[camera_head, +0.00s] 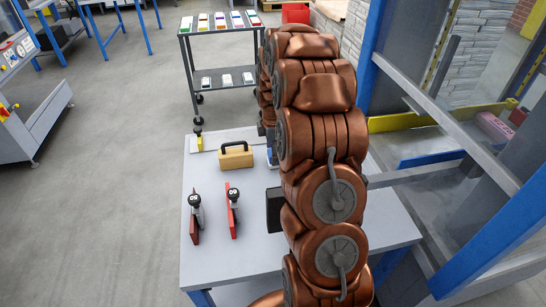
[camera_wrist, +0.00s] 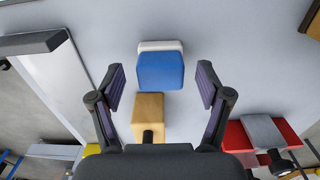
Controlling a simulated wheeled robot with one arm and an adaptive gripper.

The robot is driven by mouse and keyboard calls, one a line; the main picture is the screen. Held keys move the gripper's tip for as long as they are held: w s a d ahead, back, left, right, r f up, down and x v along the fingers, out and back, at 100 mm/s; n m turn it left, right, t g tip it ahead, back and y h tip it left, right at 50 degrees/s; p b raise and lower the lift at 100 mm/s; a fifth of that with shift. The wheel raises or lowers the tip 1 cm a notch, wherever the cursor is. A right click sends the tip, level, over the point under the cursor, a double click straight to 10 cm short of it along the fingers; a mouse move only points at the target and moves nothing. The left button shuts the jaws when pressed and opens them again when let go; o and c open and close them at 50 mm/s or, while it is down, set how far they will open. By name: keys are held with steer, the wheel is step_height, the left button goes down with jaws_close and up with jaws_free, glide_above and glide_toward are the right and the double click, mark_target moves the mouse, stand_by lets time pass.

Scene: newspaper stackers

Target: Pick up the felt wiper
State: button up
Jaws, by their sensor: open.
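A blue block with a white base, which looks like the felt wiper (camera_wrist: 161,72), sits on the grey table in the wrist view. In the head view only a small blue part of it (camera_head: 271,158) shows beside my arm. My gripper (camera_wrist: 161,67) is open, with one finger on each side of the blue block and gaps on both sides. I cannot tell how high the fingers are above the table. In the head view my arm hides the gripper.
A tan block with a black handle (camera_head: 236,156) stands close beside the wiper. The table's front left is clear.

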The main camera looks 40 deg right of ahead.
steer(key=shift+f, duration=0.25)
steer(key=c, duration=1.2)
steer(key=shift+c, duration=0.2)
step_height(320, 180, up, 10)
steer(key=shift+r+b, duration=0.1)
steer(key=shift+b, duration=0.65)
